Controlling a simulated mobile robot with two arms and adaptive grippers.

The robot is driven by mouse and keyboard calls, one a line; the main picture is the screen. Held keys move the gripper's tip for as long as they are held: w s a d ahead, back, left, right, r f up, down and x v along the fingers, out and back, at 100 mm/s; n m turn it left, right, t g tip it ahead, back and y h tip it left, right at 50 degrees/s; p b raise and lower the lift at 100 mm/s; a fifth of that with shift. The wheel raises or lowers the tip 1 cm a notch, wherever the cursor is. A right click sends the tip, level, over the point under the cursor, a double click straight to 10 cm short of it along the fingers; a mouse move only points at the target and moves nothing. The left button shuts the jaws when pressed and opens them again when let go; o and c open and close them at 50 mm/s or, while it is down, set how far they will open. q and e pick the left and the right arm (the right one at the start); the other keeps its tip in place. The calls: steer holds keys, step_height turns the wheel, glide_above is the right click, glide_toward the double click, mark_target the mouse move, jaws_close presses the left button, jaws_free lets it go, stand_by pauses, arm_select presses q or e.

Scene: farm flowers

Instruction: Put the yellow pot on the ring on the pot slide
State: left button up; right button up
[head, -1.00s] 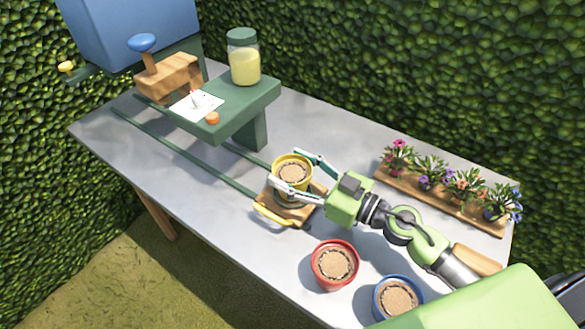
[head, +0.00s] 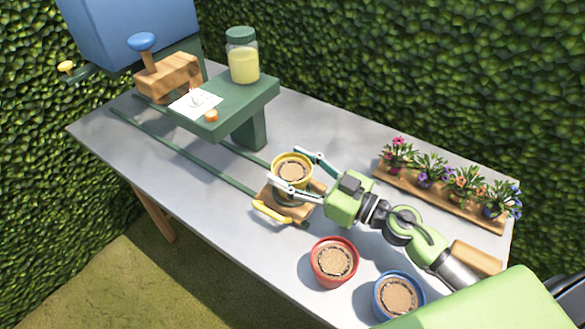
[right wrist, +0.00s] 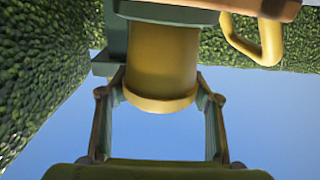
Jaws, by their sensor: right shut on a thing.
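The yellow pot (head: 292,168), filled with brown soil, is upright between the fingers of my right gripper (head: 300,174), which is shut on it. The pot is over the wooden pot slide (head: 304,206), which has a yellow handle (head: 272,213) at its front. In the right wrist view the pot (right wrist: 163,62) is between my two fingers, and the slide (right wrist: 262,8) is at the top. The ring is mostly hidden by the pot and fingers. I cannot tell whether the pot's bottom touches it. My left gripper is not in view.
Two green rails (head: 180,148) run from the slide to a wooden block with a blue knob (head: 142,42). A green shelf (head: 246,100) bears a jar (head: 242,56). A red pot (head: 334,262) and blue pot (head: 398,297) stand nearby. Flowers stand on a wooden strip (head: 440,198).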

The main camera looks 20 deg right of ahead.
mark_target(304, 186)
steer(key=shift+s+a+f, duration=0.1)
steer(key=shift+s+f, duration=0.05)
steer(key=shift+f, duration=0.45)
steer(key=shift+s+a+f, duration=0.1)
steer(key=shift+s+f, duration=0.05)
steer(key=shift+f, duration=0.45)
steer(key=o, duration=1.5)
steer(key=shift+s+d+f+g, duration=0.2)
steer(key=shift+s+d+g, duration=0.1)
steer(key=shift+s+d, duration=0.25)
steer(key=v, duration=0.3)
steer(key=r+v, duration=0.1)
steer(key=v, duration=0.5)
steer(key=shift+s+r, duration=0.1)
steer(key=shift+r, duration=0.1)
steer(key=shift+s+d+r, duration=0.15)
steer(key=shift+s+d, duration=0.25)
steer(key=shift+s, duration=0.05)
steer(key=shift+r, duration=0.15)
